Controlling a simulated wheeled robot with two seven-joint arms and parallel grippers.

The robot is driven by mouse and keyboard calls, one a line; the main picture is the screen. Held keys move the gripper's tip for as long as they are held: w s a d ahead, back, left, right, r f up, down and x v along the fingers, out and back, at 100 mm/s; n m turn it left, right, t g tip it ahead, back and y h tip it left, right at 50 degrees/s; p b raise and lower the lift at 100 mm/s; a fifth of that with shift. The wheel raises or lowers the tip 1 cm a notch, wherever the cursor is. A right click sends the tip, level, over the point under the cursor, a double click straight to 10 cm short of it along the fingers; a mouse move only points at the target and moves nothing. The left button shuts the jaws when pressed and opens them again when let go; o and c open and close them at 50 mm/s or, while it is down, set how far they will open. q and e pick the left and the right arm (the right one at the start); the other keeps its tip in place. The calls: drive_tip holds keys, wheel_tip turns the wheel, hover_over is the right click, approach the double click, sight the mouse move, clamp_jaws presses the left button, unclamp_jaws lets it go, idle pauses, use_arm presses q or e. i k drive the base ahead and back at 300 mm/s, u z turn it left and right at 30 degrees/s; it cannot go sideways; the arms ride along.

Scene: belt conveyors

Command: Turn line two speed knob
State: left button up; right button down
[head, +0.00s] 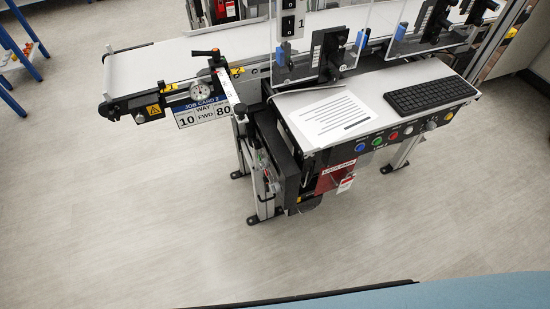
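A control panel (393,139) runs along the front edge of the conveyor's side shelf. It carries a blue button (360,147), a green one (377,141), a red one (394,135) and a dark one beside it. A pale round knob (430,125) sits to their right, with a small yellow-marked part (449,116) at the far right. The small print is too small to read surely, so I cannot tell which control is marked as speed. A job card (203,113) on the left reads "JOB CARD 2", "10", "FWD", "80". Neither of my grippers is in view.
A black keyboard (431,95) and a printed sheet (331,116) lie on the shelf. A red lockout tag (336,175) hangs below. The white belt (160,65) extends left, with a dial gauge (201,91). Clear panels stand behind. The floor in front is open; a pale blue surface (480,292) fills the bottom right.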

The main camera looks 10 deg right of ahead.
sight(256, 143)
drive_tip(key=k, duration=0.5)
drive_tip(key=u, duration=1.3)
drive_tip(key=i, duration=2.35)
drive_tip(key=z, duration=2.55)
